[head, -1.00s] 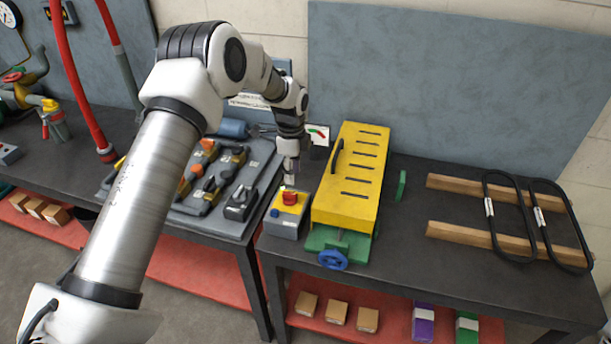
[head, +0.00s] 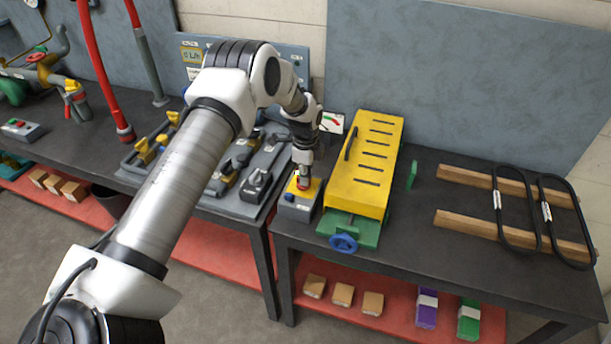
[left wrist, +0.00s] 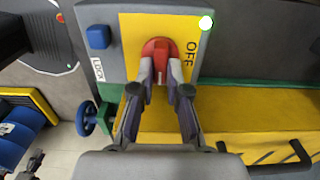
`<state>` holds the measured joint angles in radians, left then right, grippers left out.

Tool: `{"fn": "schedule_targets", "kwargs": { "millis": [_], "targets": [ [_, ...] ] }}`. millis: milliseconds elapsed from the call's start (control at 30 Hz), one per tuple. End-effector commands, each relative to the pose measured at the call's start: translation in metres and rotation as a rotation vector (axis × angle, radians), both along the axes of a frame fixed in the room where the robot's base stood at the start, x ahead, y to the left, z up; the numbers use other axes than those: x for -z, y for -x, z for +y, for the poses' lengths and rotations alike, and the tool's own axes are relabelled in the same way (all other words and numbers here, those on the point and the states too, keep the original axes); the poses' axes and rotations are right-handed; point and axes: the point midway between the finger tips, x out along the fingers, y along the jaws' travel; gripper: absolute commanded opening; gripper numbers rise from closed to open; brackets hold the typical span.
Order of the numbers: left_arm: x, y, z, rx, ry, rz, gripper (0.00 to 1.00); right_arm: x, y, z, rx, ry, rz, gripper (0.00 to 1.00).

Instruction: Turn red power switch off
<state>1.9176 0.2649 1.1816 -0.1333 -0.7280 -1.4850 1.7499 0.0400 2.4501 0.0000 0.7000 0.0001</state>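The red power switch (head: 303,183) is on a small control box (head: 296,205) with a yellow top face, at the left end of the right table. In the left wrist view the red switch (left wrist: 158,47) sits on the yellow plate, with an OFF label to its right and a LOCK label to its left. In the head view the left gripper (head: 303,170) stands directly over the switch.
A yellow slotted housing (head: 365,170) with a black handle and blue handwheel (head: 343,243) stands close right of the box. A blue button (left wrist: 98,37) is on the box. Gray switch panels (head: 240,180) lie to the left.

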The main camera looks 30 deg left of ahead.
Motion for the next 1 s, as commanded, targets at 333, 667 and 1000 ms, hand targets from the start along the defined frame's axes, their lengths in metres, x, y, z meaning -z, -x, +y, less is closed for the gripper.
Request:
{"fn": "schedule_targets", "kwargs": {
  "millis": [333,667,1000],
  "targets": [
    [0.004,0.002,0.0,-0.03,0.0,0.005,0.0,0.003,0.0,0.0,0.0,0.0,0.0,0.4],
    [0.006,0.001,0.0,-0.207,0.001,0.007,0.0,0.012,0.0,0.0,0.0,0.0,0.0,0.4],
    [0.007,0.001,0.001,-0.518,-0.001,0.011,0.0,0.02,0.0,0.0,0.0,0.0,0.0,0.4]
  ]
}}
